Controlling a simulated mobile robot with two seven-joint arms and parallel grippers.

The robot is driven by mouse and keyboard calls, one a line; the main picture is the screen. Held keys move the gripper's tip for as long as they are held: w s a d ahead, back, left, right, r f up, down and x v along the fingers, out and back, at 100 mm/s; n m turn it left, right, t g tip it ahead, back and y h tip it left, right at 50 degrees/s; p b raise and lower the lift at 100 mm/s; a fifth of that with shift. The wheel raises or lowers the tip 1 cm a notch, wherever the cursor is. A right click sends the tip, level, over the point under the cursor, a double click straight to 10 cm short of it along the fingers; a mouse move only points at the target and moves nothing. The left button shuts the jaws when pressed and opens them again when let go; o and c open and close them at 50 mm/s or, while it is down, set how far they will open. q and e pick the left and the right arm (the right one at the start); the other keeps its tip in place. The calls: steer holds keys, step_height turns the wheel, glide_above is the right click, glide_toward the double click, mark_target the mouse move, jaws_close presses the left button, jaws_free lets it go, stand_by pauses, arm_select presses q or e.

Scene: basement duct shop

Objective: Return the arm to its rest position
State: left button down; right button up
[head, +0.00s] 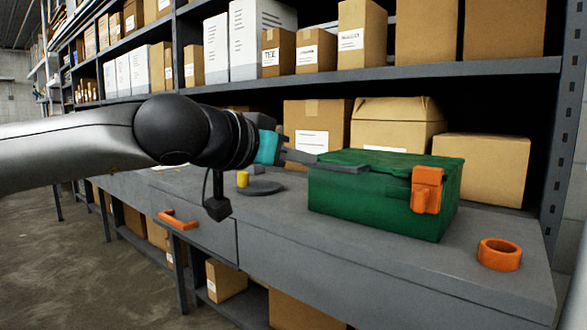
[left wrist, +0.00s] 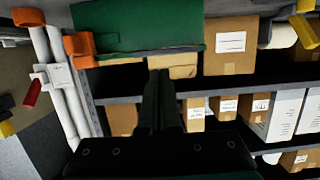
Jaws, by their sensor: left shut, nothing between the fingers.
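My left arm comes in from the left over the workbench. Its gripper (head: 345,166) is shut and empty, with its fingers pointing right at the height of the green box's lid. The green box (head: 375,204) stands on the bench with its lid down and an orange latch (head: 427,188) on its front. The fingertips overlap the lid's left edge in the head view; I cannot tell whether they touch it. In the left wrist view the closed fingers (left wrist: 162,90) point toward the green box (left wrist: 140,22). My right gripper is not in view.
An orange ring (head: 499,254) lies at the bench's right end. The bench drawer has an orange handle (head: 178,221). Shelves with cardboard boxes (head: 399,124) rise behind the bench.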

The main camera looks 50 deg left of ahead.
arm_select(q)
steer(key=shift+s+d+f, duration=0.1)
steer(key=shift+s+f, duration=0.25)
steer(key=shift+s, duration=0.5)
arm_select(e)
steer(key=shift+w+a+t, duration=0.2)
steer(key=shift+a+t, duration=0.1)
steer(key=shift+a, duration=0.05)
